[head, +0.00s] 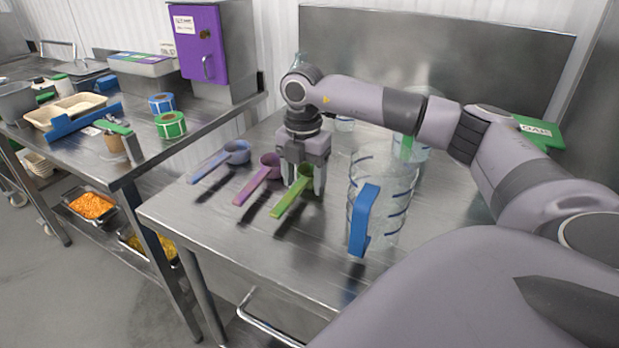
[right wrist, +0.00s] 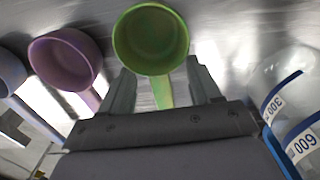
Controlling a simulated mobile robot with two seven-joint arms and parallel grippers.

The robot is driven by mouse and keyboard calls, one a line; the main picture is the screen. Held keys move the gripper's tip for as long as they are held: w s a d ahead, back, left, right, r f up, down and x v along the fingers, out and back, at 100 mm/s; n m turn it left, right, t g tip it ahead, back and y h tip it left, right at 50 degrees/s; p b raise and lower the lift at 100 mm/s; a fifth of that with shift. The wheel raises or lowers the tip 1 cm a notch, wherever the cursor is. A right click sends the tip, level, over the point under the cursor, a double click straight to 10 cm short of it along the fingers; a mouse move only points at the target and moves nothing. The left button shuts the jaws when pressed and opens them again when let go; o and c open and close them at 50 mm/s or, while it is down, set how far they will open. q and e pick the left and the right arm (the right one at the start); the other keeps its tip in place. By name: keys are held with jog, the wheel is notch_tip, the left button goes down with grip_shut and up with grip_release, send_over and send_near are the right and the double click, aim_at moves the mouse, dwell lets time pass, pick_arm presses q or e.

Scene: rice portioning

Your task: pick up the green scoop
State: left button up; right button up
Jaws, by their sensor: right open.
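The green scoop (head: 290,196) lies on the steel table, its handle toward the front left. My right gripper (head: 303,186) is open above and around it, one finger on each side in the head view. In the right wrist view the green scoop's bowl (right wrist: 150,40) is just beyond the fingertips, and its handle runs back between the open fingers of the right gripper (right wrist: 162,82). Whether a finger touches it I cannot tell. My left gripper is not in view.
A purple scoop (head: 258,180) and a blue scoop (head: 222,158) lie to the left. A clear measuring jug (head: 385,200) with a blue handle stands close on the right. The table's front left is clear. A side table (head: 120,172) stands further left.

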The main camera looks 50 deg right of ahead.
jog(key=shift+f, duration=0.3)
grip_shut()
jog(key=shift+r, duration=0.1)
